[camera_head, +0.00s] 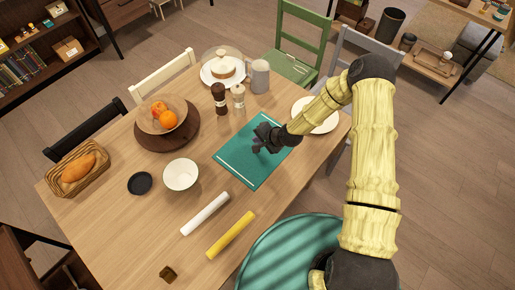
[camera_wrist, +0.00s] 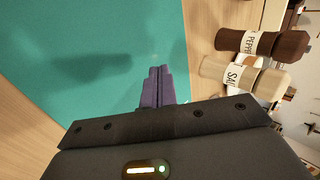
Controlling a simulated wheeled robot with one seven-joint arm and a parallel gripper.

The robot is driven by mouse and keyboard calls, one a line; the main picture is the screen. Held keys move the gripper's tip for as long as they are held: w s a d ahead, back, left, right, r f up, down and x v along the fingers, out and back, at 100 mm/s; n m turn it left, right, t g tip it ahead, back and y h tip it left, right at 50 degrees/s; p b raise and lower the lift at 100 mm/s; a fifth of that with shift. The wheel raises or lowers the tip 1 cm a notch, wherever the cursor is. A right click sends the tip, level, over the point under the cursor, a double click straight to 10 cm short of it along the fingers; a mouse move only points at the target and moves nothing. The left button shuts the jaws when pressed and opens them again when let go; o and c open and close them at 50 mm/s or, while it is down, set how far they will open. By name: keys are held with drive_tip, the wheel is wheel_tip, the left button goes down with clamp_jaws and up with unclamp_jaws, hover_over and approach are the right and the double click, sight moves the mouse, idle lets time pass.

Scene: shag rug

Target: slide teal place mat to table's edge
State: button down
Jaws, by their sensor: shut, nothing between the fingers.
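The teal place mat (camera_head: 240,163) lies flat on the wooden table, right of its middle, with a pale stripe near its front-left end. It also fills much of the wrist view (camera_wrist: 90,60). My gripper (camera_head: 257,148) is over the mat, with its purple fingers shut and empty. In the wrist view the shut fingertips (camera_wrist: 158,72) point at the teal surface. I cannot tell whether they touch it. My arm covers the mat's far right part in the head view.
Pepper (camera_head: 219,98) and salt (camera_head: 238,96) mills stand just beyond the mat. A white plate (camera_head: 318,122) is right of it, and a white bowl (camera_head: 181,174) left of it. White (camera_head: 205,214) and yellow (camera_head: 230,235) rolls lie near the front edge. Bare wood (camera_head: 290,178) separates mat and right edge.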

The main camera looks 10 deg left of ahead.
sight(275, 160)
drive_tip(key=shift+f+b, duration=1.1)
drive_tip(key=shift+f, duration=0.35)
drive_tip(key=shift+d, duration=0.1)
idle(0.4)
drive_tip(key=shift+s+d+f+p, duration=0.1)
drive_tip(key=shift+s+d, duration=0.4)
drive_tip(key=shift+d, duration=0.25)
drive_tip(key=shift+s+d+p, duration=0.15)
drive_tip(key=shift+s+d, duration=0.3)
drive_tip(key=shift+d, duration=0.25)
drive_tip(key=shift+s+d+f+p, duration=0.1)
drive_tip(key=shift+s+d, duration=0.4)
drive_tip(key=shift+d, duration=0.25)
drive_tip(key=shift+s+d, duration=0.15)
drive_tip(key=shift+d, duration=0.05)
drive_tip(key=shift+s+d, duration=0.4)
drive_tip(key=shift+d, duration=0.25)
drive_tip(key=shift+s+d, duration=0.35)
drive_tip(key=shift+d, duration=0.3)
drive_tip(key=shift+s+d, duration=0.4)
drive_tip(key=shift+d, duration=0.25)
